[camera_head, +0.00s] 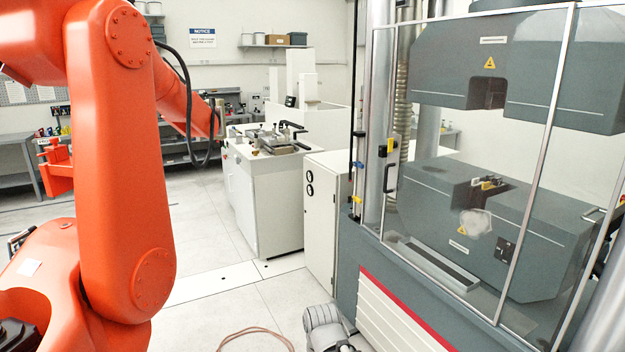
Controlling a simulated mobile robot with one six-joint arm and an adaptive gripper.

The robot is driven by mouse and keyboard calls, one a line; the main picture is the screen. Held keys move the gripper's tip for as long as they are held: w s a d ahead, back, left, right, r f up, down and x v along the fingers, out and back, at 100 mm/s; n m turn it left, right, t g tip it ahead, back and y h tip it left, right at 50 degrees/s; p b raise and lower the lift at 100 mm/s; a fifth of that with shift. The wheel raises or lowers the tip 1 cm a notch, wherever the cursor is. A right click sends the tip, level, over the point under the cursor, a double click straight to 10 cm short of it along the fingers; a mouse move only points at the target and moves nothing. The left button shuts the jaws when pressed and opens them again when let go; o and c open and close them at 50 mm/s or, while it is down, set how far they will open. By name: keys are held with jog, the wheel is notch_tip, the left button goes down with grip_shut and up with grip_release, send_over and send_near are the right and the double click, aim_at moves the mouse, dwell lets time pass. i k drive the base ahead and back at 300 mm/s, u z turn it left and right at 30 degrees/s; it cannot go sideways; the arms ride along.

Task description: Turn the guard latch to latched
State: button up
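The guard is a clear panel in a thin metal frame (537,165) across the front of the grey testing machine at the right; it looks shut. On its left upright is a small fitting with a yellow tip (390,146), above a dark bar handle (388,178). Another handle (594,214) shows near the right edge. I cannot tell which fitting is the guard latch or how it is turned.
The machine's grey lower block (540,225) and upper block (440,60) stand behind the panel. A white cabinet (325,210) is left of the machine. A white bench unit (272,195) stands farther back. The pale floor (215,262) between has free room.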

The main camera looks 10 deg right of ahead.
aim_at(392, 143)
jog(key=z, duration=0.3)
jog(key=i, duration=0.8)
jog(key=z, duration=0.65)
jog(key=i, duration=0.65)
jog(key=z, duration=0.25)
jog(key=k, duration=0.9)
jog(key=z, duration=0.15)
jog(key=i, duration=0.85)
